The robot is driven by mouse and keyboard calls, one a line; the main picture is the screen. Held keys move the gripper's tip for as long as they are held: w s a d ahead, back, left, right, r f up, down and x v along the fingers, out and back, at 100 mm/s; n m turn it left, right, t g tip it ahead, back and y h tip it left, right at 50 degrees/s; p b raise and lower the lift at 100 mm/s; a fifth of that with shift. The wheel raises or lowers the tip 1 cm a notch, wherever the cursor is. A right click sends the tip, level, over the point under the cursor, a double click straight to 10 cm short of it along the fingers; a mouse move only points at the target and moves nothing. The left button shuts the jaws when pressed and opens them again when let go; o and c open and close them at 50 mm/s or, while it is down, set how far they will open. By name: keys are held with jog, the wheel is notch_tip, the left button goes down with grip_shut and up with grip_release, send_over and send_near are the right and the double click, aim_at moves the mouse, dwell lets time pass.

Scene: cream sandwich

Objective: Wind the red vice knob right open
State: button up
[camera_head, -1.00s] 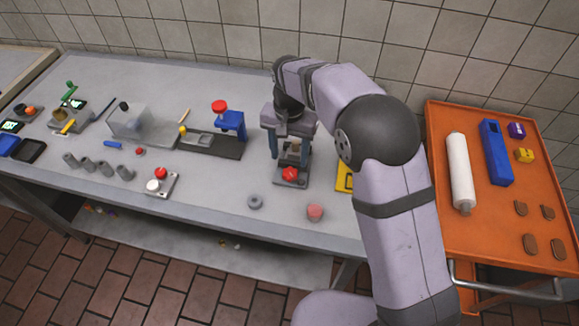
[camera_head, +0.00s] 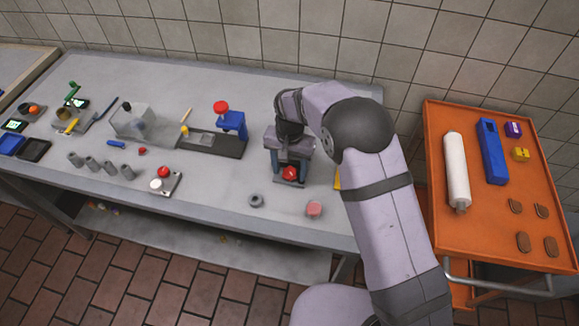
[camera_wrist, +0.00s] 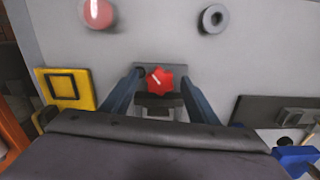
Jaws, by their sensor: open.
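The red vice knob (camera_head: 290,173) is lobed and sits on a small dark vice near the middle of the grey bench. In the wrist view the knob (camera_wrist: 160,80) carries a pale line pointing up and left. My gripper (camera_head: 289,168) is over the vice, pointing down. In the wrist view its two blue-grey fingers (camera_wrist: 159,86) stand open on the left and right of the knob, with gaps showing. Nothing is held. The gripper body hides much of the vice.
A grey ring (camera_head: 256,201) and a pink-red piece (camera_head: 314,209) lie near the bench front. A blue stand with a red top (camera_head: 232,124) is to the left. A yellow item (camera_wrist: 68,88) lies beside the vice. An orange trolley (camera_head: 476,230) stands at right.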

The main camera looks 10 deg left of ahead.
jog(key=shift+c, duration=0.6)
jog(key=c, duration=0.9)
jog(key=shift+n, duration=0.3)
jog(key=n+b, duration=0.1)
jog(key=n, duration=0.3)
jog(key=shift+w, duration=0.1)
jog(key=n+b, duration=0.1)
jog(key=n, duration=0.4)
jog(key=shift+d+r, duration=0.1)
jog(key=shift+n, duration=0.4)
